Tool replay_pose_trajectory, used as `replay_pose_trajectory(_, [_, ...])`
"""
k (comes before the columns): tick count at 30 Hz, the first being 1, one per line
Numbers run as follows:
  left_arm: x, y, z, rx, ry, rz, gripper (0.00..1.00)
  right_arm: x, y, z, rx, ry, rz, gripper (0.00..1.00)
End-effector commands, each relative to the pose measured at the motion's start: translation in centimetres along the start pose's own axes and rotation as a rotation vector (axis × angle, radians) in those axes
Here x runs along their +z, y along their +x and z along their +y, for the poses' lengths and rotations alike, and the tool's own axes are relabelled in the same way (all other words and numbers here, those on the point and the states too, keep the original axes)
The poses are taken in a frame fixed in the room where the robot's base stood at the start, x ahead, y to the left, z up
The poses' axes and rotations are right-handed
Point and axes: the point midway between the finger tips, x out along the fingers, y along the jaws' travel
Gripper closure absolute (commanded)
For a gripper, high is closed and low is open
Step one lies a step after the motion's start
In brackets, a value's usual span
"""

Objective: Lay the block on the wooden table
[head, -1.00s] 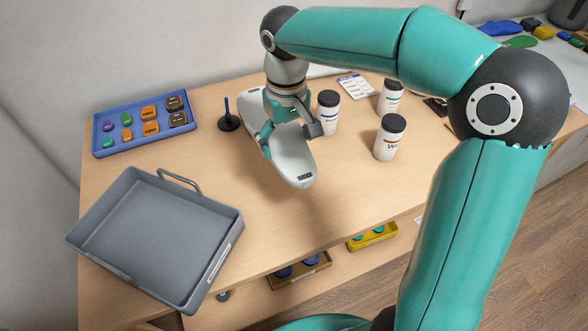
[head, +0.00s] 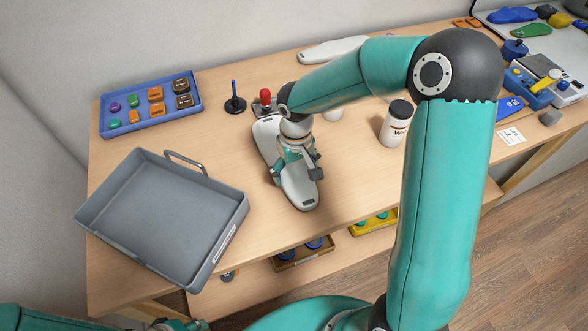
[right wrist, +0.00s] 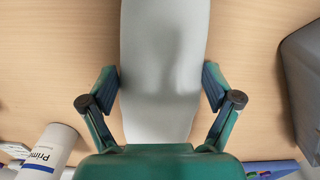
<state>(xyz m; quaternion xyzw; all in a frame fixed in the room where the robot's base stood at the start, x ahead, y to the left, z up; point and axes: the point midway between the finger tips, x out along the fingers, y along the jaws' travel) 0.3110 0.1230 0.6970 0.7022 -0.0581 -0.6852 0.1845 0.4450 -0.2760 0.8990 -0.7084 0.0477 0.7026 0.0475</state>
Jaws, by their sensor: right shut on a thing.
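My right gripper (head: 297,176) is shut on the block's middle from above. The right wrist view shows a finger on each side of the block (right wrist: 165,45). A teal part of my left arm shows at the bottom left of the head view, but its fingers cannot be made out.
A grey tray (head: 100,222) stands left of the block. A blue tray (head: 120,131) of small coloured pieces is behind it. A black stand (head: 235,105) and a red-topped item (head: 265,98) are behind the block. A white jar (head: 393,128) stands to the right. Another pale block (head: 330,50) lies at the back.

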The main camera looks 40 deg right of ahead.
Motion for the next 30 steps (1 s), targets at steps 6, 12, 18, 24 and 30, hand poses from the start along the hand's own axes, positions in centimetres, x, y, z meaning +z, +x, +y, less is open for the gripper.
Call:
replay_pose_trajectory(6, [0.0, 0.0, 0.0, 0.000, 0.000, 0.000, 0.66, 0.0, 0.1, 0.0, 0.000, 0.000, 0.001, 0.69])
replay_pose_trajectory(12, [0.0, 0.0, 0.0, 0.000, 0.000, 0.000, 0.66, 0.1, 0.2, 0.0, 0.000, 0.000, -0.002, 0.00])
replay_pose_trajectory(18, [0.0, 0.0, 0.0, 0.000, 0.000, 0.000, 0.66, 0.0, 0.1, 0.0, 0.000, 0.000, -0.001, 0.00])
replay_pose_trajectory(24, [0.0, 0.1, 0.0, 0.000, 0.000, 0.000, 0.66, -0.1, -1.1, 0.0, 0.001, 0.002, 0.002, 0.00])
replay_pose_trajectory(30, [0.0, 0.2, -0.1, 0.000, 0.000, 0.000, 0.66, -0.1, -4.5, 0.0, 0.000, 0.001, 0.005, 0.00])
